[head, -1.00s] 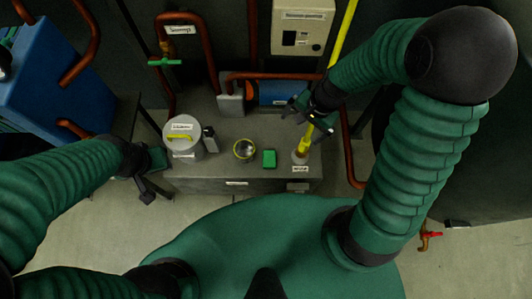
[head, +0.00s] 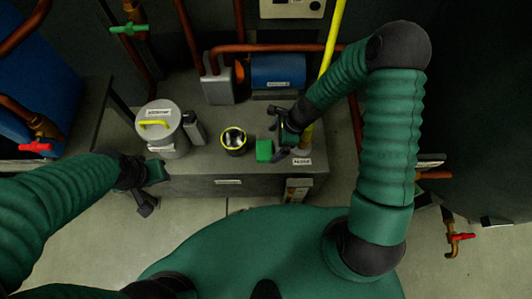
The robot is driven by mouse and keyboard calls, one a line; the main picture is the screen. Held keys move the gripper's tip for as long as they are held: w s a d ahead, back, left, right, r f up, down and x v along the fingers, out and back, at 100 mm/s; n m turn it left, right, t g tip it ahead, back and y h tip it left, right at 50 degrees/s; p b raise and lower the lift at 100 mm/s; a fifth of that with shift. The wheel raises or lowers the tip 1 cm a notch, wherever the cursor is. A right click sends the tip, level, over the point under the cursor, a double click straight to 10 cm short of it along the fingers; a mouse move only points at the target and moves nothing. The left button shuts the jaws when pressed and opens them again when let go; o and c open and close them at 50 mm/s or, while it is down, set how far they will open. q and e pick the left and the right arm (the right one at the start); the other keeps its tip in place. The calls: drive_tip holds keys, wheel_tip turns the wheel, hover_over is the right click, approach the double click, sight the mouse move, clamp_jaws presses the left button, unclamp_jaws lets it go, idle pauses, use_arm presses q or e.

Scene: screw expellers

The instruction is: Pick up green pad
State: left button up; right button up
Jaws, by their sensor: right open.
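The green pad (head: 265,150) lies on the grey bench top (head: 215,165), near its front edge and right of the middle. My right gripper (head: 277,136) is open, low over the bench just right of the pad, with its fingers pointing left. One finger is close to the pad's right edge; I cannot tell whether they touch. My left gripper (head: 153,188) is in front of the bench's left end, its two fingers apart and empty.
A grey canister (head: 172,143) with a yellow handle and a yellow-rimmed cup (head: 234,141) stand left of the pad. A yellow pole (head: 331,45) rises behind my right gripper. A blue cylinder (head: 278,70) and red-brown pipes line the back.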

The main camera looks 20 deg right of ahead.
sight(266, 149)
drive_tip(key=shift+w+a+f, duration=0.15)
drive_tip(key=shift+a+f, duration=0.25)
drive_tip(key=shift+f, duration=0.15)
drive_tip(key=shift+w+a+f, duration=0.15)
drive_tip(key=shift+a+f, duration=0.25)
drive_tip(key=shift+f, duration=0.1)
drive_tip(key=b+x, duration=0.3)
drive_tip(key=x, duration=0.1)
drive_tip(key=shift+s+d+f, duration=0.1)
drive_tip(key=shift+d, duration=0.25)
drive_tip(key=shift+f, duration=0.15)
use_arm(q)
drive_tip(key=x, duration=0.4)
drive_tip(key=shift+s+a, duration=0.2)
drive_tip(key=shift+s, duration=0.1)
use_arm(e)
drive_tip(key=shift+a, duration=0.1)
